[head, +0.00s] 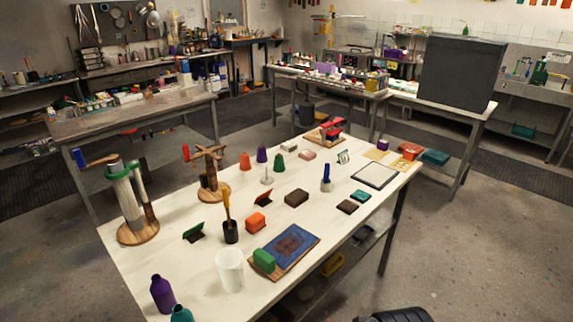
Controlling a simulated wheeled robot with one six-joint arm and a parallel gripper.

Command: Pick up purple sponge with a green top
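I cannot clearly make out one sponge that is purple with a green top. A green block (264,260) sits on the near left corner of a board with a blue and brown picture, on the white table (190,262). A small purple block (382,144) stands near the far right end of the table; no green top can be told on it. A dark flat block (347,207) lies beside a teal one (360,196) near the right edge. A black shape cuts into the bottom edge, but no gripper fingers show.
Crank devices stand at the left. Open floor lies right of the table.

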